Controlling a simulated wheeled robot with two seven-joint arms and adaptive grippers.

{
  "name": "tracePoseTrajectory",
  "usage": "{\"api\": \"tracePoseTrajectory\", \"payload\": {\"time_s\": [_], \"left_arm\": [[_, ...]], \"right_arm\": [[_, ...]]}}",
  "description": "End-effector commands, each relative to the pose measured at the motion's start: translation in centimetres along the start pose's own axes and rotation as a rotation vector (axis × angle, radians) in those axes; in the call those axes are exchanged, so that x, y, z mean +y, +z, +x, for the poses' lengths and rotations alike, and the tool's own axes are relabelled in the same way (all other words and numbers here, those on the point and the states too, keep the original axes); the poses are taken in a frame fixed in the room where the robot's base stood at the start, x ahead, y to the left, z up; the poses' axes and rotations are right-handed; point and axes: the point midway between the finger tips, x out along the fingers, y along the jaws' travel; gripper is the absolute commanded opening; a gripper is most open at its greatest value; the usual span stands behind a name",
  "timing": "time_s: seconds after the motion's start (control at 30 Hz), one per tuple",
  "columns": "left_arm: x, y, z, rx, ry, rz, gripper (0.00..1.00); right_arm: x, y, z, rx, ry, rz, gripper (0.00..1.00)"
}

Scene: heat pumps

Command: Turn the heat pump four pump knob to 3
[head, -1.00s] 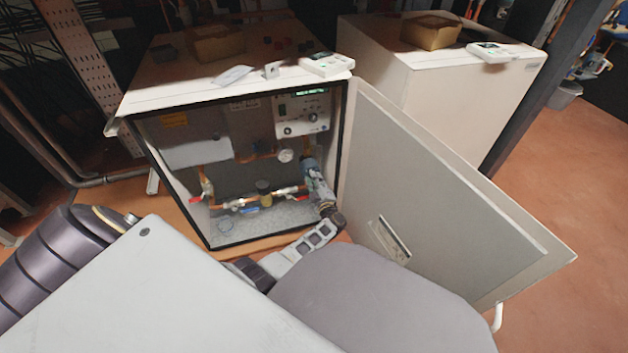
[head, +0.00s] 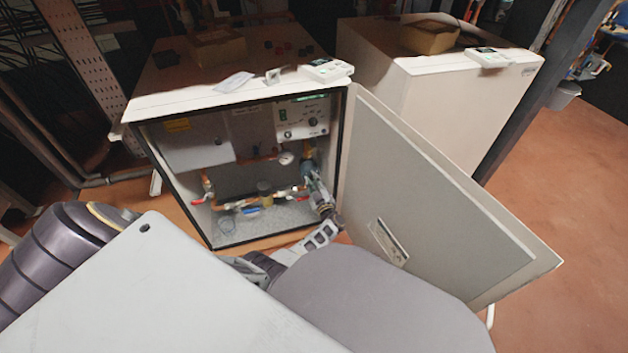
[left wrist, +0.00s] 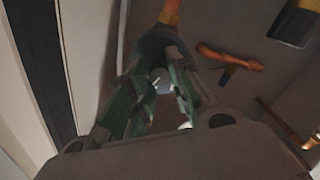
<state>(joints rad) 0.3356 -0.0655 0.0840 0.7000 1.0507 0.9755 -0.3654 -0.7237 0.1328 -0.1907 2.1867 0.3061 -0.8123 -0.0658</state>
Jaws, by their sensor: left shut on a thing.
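The open heat pump cabinet (head: 226,242) stands in the middle of the head view. The grey pump (head: 309,165) sits on its pipework at the right inside, largely covered by my left gripper (head: 312,178). In the left wrist view, the green-padded fingers of my left gripper (left wrist: 160,95) are closed around the front of the rounded grey pump (left wrist: 158,46). My right gripper is not in view.
The open door (head: 440,190) stands close to the right of my left arm. A control panel (head: 302,118) is above the pump. Red-handled valves and a pressure gauge (head: 286,158) are left of it. A second closed cabinet (head: 450,110) stands behind right.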

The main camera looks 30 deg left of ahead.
Motion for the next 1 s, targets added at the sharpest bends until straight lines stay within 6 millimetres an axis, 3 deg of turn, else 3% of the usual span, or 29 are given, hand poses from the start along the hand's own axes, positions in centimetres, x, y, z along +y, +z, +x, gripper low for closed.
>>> {"api": "tracePoseTrajectory", "payload": {"time_s": [0.4,1.0], "left_arm": [[-0.05,0.07,-0.1,-0.003,-0.001,0.291,0.0],[-0.08,0.12,-0.11,-0.002,0.0,0.359,0.0]], "right_arm": [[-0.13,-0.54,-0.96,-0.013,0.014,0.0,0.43],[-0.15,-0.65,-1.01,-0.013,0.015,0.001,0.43]]}}
